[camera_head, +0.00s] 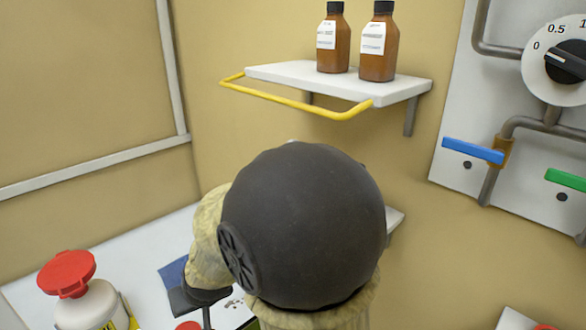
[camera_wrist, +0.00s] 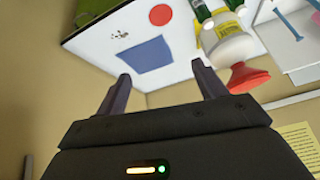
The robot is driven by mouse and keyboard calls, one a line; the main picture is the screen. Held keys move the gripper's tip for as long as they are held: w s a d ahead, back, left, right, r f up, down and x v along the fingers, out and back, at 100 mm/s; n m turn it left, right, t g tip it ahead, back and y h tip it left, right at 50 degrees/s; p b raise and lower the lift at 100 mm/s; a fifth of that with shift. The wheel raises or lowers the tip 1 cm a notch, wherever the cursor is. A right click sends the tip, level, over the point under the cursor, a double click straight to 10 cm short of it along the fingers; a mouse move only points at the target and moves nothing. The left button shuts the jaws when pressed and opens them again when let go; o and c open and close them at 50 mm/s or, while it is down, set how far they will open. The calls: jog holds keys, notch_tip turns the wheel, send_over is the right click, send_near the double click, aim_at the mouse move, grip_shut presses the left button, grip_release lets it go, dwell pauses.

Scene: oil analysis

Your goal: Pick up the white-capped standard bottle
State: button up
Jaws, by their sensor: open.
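I cannot make out a white-capped bottle in either view. My gripper (camera_wrist: 161,76) is open in the wrist view, with two dark fingers apart and nothing between them. It points at a white worktop that appears tilted in this view. Two green objects (camera_wrist: 230,4) are cut by the top edge of the wrist view. My arm hides much of the worktop in the head view.
Two brown bottles with black caps (camera_head: 334,48) (camera_head: 378,55) stand on a white wall shelf (camera_head: 290,72) with a yellow rail (camera_head: 290,101). A panel with a dial (camera_head: 566,62) and blue and green handles is at right. A blue sheet (camera_wrist: 146,56) lies on the worktop.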

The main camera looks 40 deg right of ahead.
jog(key=w+d+r+m+t+h, duration=0.3)
jog(key=w+d+r+t, duration=0.15)
jog(key=w+r, duration=0.5)
jog(key=w+d+r+m+h, duration=0.3)
jog(key=d+r+m+h, duration=0.2)
jog(key=d+h, duration=0.15)
jog(key=s+d+r+m+g+h, duration=0.2)
jog(key=s+r+m+g+h, duration=0.3)
jog(key=s+m+g+h, duration=0.3)
jog(key=shift+s+d+r+g+h, duration=0.25)
jog(key=shift+s+r+g+h, duration=0.1)
jog(key=shift+s+g, duration=0.45)
jog(key=shift+w+d, duration=0.1)
jog(key=shift+w, duration=0.05)
